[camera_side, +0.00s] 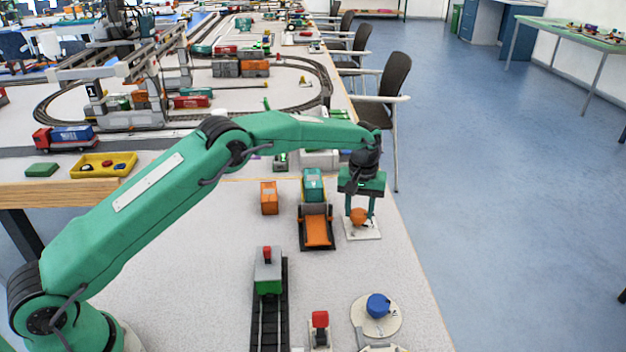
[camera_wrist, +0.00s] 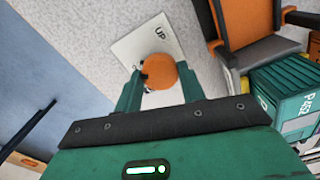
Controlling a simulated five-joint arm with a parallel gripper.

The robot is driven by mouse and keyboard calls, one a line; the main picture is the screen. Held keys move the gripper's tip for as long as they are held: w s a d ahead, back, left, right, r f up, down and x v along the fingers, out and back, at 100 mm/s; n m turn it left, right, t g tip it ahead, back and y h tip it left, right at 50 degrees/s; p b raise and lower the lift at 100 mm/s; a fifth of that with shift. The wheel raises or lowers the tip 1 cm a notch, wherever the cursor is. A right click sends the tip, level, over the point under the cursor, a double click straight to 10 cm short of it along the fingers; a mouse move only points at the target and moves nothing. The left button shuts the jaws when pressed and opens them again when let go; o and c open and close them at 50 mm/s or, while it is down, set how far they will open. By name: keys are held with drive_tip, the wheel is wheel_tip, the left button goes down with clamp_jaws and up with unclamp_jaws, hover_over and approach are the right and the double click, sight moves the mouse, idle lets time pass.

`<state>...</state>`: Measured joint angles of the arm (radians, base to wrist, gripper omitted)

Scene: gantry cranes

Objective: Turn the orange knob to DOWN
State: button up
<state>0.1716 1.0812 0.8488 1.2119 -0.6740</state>
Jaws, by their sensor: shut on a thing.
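The orange knob (camera_side: 358,216) stands on a small white plate (camera_side: 362,234) near the table's right edge. My gripper (camera_side: 358,212) is above the plate, pointing down, with its two fingers shut on the knob. In the wrist view the knob (camera_wrist: 160,71) sits between the fingertips of my gripper (camera_wrist: 160,84). The plate (camera_wrist: 128,52) shows the word UP near its far edge. A small dark mark shows on the knob's left side. The rest of the plate's lettering is hidden by my gripper.
An orange and black tipper (camera_side: 317,230) with a teal container (camera_side: 313,185) stands just left of my gripper. An orange container (camera_side: 269,198) is farther left. A blue knob (camera_side: 378,305) on a round base and a red button (camera_side: 320,319) are nearer the camera.

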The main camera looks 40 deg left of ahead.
sight(359, 212)
drive_tip(key=n, duration=0.6)
idle(0.5)
drive_tip(key=o, duration=1)
drive_tip(key=shift+c, duration=0.2)
drive_tip(key=shift+r, duration=0.15)
drive_tip(key=shift+r, duration=3.8)
drive_tip(key=shift+r, duration=0.1)
